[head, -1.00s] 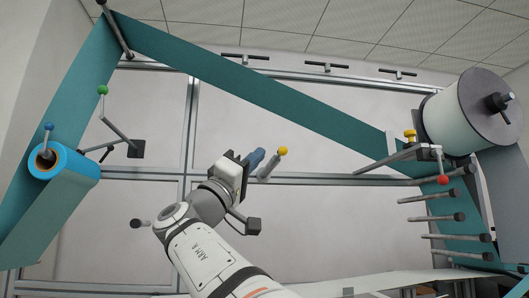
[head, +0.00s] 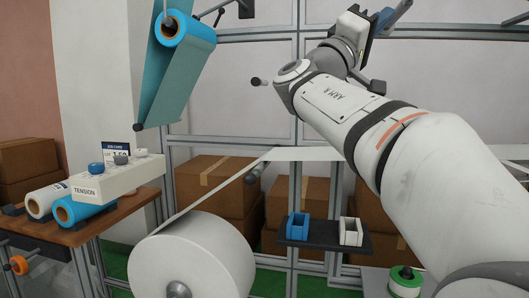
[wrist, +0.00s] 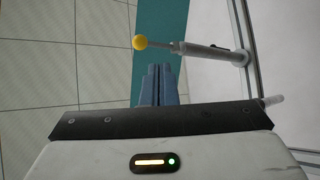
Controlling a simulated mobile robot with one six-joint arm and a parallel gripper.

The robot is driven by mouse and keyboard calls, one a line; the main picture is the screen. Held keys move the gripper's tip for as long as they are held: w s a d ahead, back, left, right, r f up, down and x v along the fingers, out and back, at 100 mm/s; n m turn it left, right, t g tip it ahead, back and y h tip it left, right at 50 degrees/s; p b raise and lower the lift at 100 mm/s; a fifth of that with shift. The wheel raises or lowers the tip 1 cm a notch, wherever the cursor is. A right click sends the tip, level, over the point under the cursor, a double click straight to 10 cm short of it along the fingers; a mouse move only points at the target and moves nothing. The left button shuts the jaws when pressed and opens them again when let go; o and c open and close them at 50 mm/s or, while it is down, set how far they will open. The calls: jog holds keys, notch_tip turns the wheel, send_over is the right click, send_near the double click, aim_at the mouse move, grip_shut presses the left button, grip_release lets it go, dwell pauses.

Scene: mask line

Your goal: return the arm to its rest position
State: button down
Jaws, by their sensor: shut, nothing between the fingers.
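My gripper (head: 384,18) is at the top of the head view, at the end of my raised white arm. In the wrist view its two blue fingers (wrist: 160,80) lie side by side, closed together with nothing between them. A lever with a yellow ball (wrist: 139,42) stands just beyond the fingertips there, apart from them in the picture. In the head view only the lever's grey rod (head: 400,10) shows beside the fingers; its ball is cut off.
A large white roll (head: 192,262) stands low in front, its web running up to the right. A blue roll (head: 187,28) hangs upper left. A wooden table (head: 108,215) at left holds a tension box (head: 118,178) and rolls. A small shelf (head: 322,241) carries blue and white holders. Cardboard boxes stand behind.

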jog(key=s+d+f+n+g+y+p, duration=0.1)
jog(key=d+f+n+y+p, duration=0.15)
jog(key=f+y+p, duration=0.6)
jog(key=s+d+f+n+g+y+p, duration=0.1)
jog(key=s+d+f+n+y+p, duration=0.15)
jog(key=f+y+p, duration=0.6)
jog(key=s+a+f+g+y+p, duration=0.4)
jog(key=s+a+f+y+p, duration=0.2)
jog(key=s+a+f+p, duration=0.4)
jog(key=s+a+f, duration=0.3)
jog(key=s+f, duration=0.1)
jog(key=s, duration=0.1)
jog(key=shift+f+m+g+y, duration=0.3)
jog(key=shift+m+y, duration=0.1)
